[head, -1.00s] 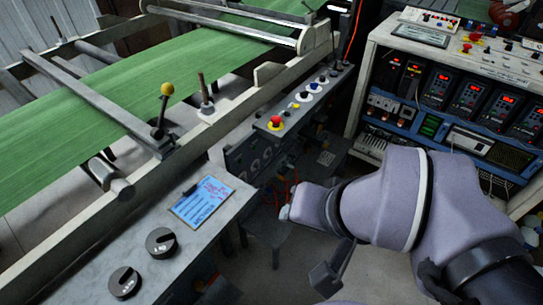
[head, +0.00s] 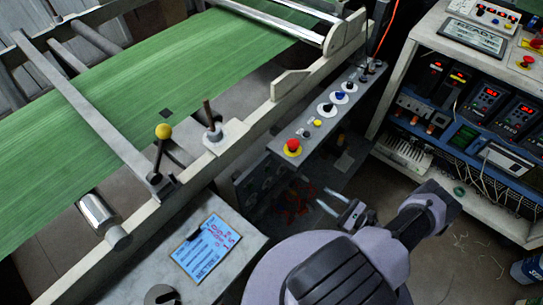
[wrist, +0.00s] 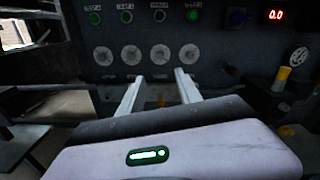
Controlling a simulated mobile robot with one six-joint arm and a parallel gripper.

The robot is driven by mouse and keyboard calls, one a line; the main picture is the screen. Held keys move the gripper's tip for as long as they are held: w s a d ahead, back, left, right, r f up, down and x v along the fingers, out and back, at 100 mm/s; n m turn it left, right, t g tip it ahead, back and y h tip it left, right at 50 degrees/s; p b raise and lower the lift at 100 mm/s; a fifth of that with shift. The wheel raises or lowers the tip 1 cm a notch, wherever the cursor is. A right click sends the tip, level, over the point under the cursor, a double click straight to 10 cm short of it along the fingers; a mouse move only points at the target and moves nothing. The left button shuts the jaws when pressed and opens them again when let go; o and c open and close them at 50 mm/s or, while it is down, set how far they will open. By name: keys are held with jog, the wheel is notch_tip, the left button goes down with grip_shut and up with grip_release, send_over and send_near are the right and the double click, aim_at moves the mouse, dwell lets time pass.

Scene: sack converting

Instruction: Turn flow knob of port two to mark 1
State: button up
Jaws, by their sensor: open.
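In the wrist view a dark panel (wrist: 70,35) faces me with a row of pale round dials (wrist: 131,55), small lit green buttons and labels above them. The labels are too blurred to read, so I cannot tell which dial belongs to port two, nor its setting. My gripper (wrist: 159,76) is open and empty, its two pale fingers pointing at the panel below the right-hand dials, apart from them as far as I can see. In the head view my gripper (head: 321,197) is right of the dark recess under the button console, where the dials are hard to make out.
A red display (wrist: 277,14), a gauge (wrist: 299,57) and a yellow handle (wrist: 283,73) are at the right. The console with a red button (head: 292,147) overhangs the recess. A blue sheet (head: 205,248) lies on the left bench. An electronics rack (head: 460,130) stands right.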

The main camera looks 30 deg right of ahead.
aim_at(285, 172)
jog(key=b+x, duration=0.1)
jog(key=x, duration=0.7)
jog(key=b+x, duration=0.2)
jog(key=x, duration=0.7)
jog(key=shift+a+f, duration=0.15)
jog(key=shift+f, duration=0.1)
jog(key=shift+c, duration=0.4)
grip_shut()
